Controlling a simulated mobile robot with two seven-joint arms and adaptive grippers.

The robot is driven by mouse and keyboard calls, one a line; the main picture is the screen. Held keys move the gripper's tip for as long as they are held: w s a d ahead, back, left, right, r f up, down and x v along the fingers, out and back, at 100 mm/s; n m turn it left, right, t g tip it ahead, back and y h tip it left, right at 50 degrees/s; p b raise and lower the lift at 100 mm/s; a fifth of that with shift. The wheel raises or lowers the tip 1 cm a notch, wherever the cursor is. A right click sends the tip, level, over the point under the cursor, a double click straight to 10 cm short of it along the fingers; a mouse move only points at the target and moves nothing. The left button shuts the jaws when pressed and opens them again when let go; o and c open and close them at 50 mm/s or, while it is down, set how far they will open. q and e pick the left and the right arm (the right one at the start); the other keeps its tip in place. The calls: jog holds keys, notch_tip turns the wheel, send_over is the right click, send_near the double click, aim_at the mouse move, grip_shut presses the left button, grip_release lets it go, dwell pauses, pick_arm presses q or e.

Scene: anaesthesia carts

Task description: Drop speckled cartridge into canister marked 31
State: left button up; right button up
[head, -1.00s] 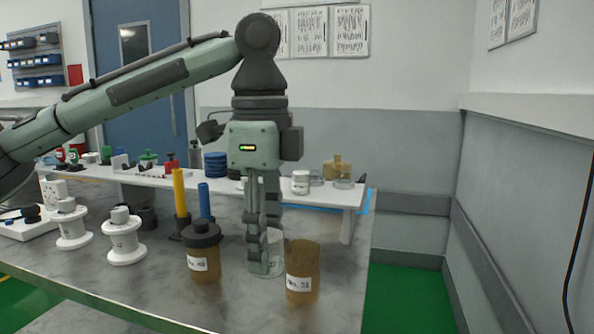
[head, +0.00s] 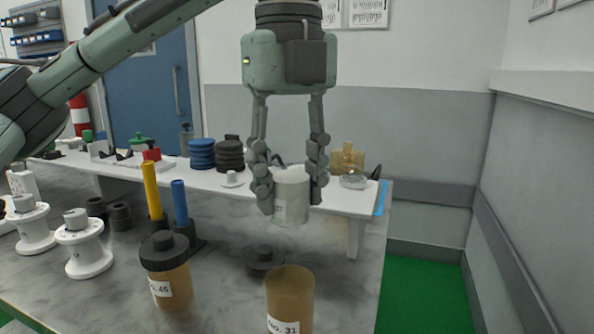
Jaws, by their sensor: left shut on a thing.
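My left gripper (head: 290,193) is shut on a pale, whitish cylinder, the speckled cartridge (head: 291,200), with its fingers on either side. The cartridge is upright, clear of the table, and its fine surface pattern is hard to make out. The canister marked 31 (head: 290,297) is amber, upright and without a lid, with a white label on its front. It stands at the front of the table, below the cartridge in the picture and apart from it. How far the cartridge is behind the canister's mouth, I cannot tell. My right gripper is not in view.
An amber canister with a black lid (head: 165,270) stands to the left. A loose black lid (head: 264,261) lies behind canister 31. Blue (head: 181,209) and yellow (head: 152,190) posts and white spools (head: 84,245) stand further left. A white shelf (head: 215,181) crosses behind.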

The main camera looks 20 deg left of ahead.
aim_at(289, 222)
pick_arm(q)
jog(key=shift+s+f, duration=0.15)
jog(key=shift+f, duration=0.2)
notch_tip(289, 222, down, 4)
jog(key=shift+s+r, duration=0.1)
jog(key=shift+f+b, duration=2.2)
jog(key=shift+f, duration=0.2)
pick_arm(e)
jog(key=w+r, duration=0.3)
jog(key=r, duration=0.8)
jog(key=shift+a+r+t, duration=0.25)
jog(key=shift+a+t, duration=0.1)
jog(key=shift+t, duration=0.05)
pick_arm(q)
jog(key=o, duration=1.3)
